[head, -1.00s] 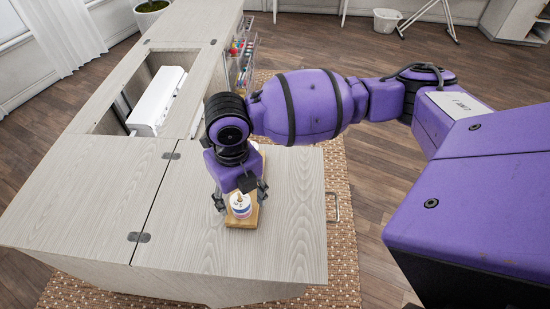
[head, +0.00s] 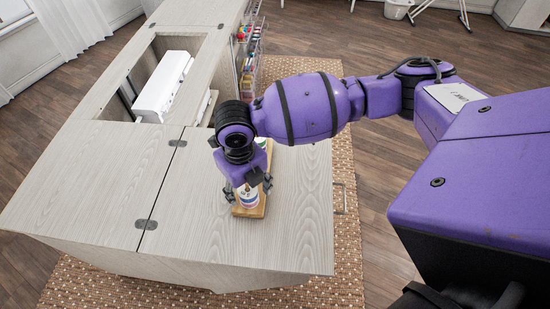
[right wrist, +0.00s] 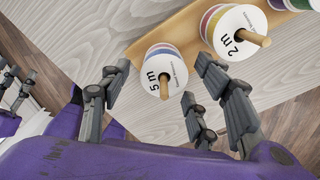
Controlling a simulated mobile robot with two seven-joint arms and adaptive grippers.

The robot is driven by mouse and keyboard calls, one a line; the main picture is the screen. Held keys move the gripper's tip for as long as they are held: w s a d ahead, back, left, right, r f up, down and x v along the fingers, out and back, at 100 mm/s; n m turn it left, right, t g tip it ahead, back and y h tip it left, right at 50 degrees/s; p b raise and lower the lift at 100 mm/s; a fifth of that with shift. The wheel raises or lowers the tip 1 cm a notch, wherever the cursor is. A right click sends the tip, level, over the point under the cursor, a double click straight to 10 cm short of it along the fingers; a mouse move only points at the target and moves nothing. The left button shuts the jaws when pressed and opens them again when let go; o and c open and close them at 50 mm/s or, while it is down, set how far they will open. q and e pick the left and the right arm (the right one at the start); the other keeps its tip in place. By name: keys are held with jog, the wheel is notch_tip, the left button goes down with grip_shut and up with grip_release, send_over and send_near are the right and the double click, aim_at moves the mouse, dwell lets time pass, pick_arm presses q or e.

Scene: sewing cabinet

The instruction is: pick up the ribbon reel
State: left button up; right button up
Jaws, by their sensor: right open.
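Ribbon reels with white tops sit on a wooden stand (right wrist: 186,25) on the cabinet top. In the right wrist view the reel marked "5 m" (right wrist: 161,66) is at the stand's end, with a peg through it, and the "2 m" reel (right wrist: 229,32) is beside it. My right gripper (head: 249,188) is open above the stand's near end. Its fingers are spread to either side of the "5 m" reel (head: 249,197), seemingly not touching. Grey fingers at the left edge of the right wrist view look like my left gripper (right wrist: 17,88); their opening is unclear.
The pale wood cabinet top (head: 195,245) has bare room left of and in front of the stand. A white sewing machine (head: 163,85) sits in an opening farther back. A rack of coloured spools (head: 246,55) hangs on the cabinet's far right side.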

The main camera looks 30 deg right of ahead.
jog(key=shift+w+r, duration=0.1)
jog(key=shift+c, duration=0.4)
jog(key=c, duration=1)
notch_tip(320, 180, up, 10)
